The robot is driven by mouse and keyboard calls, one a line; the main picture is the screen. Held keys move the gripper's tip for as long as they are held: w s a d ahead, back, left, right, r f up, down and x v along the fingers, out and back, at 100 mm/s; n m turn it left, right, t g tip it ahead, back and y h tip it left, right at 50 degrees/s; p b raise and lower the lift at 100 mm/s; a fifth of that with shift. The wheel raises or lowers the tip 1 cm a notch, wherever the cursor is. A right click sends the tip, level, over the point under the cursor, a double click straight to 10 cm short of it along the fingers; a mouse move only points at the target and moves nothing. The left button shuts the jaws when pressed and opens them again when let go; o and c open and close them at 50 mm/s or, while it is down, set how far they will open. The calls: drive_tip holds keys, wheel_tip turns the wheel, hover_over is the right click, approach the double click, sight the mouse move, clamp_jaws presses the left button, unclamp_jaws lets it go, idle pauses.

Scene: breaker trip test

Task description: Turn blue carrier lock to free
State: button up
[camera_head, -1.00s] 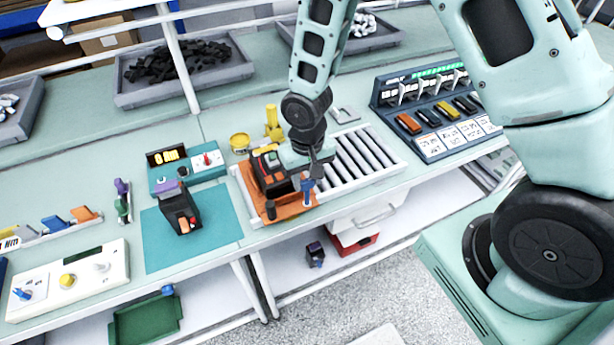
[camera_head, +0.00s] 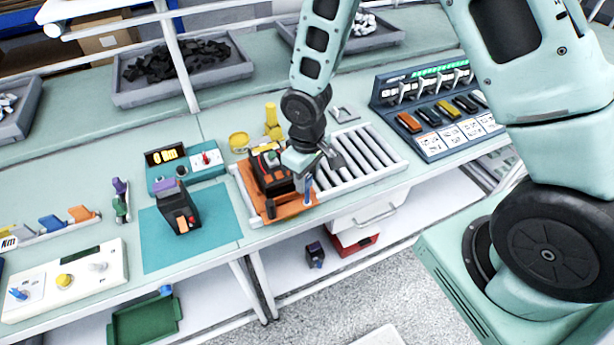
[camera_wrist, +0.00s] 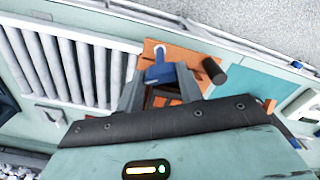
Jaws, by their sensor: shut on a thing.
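The blue carrier lock (camera_head: 308,188) stands at the right front corner of the orange carrier (camera_head: 285,210). In the wrist view the blue lock (camera_wrist: 160,72) shows between the two fingers of my gripper (camera_wrist: 158,85), above the orange carrier plate (camera_wrist: 195,48). My gripper (camera_head: 308,172) is shut on the lock, and its fingers cover part of it. A black breaker (camera_head: 268,172) with orange and red parts sits on the carrier beside my gripper. A dark knob (camera_wrist: 213,70) stands at another corner of the carrier.
The carrier lies at the left end of a white roller track (camera_head: 362,157). A teal mat (camera_head: 160,245) with another black breaker (camera_head: 178,208) is to the left. Yellow parts (camera_head: 272,120) stand behind. A panel with levers (camera_head: 435,110) is at the right.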

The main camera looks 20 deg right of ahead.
drive_tip(key=n, duration=0.6)
drive_tip(key=shift+a+n, duration=0.1)
drive_tip(key=shift+n, duration=0.2)
drive_tip(key=n+p, duration=0.1)
drive_tip(key=n, duration=0.4)
drive_tip(key=shift+w+n, duration=0.1)
drive_tip(key=shift+n, duration=0.3)
drive_tip(key=o, duration=1)
drive_tip(key=shift+r, duration=0.1)
wheel_tip(320, 180, up, 17)
drive_tip(key=shift+r, duration=0.15)
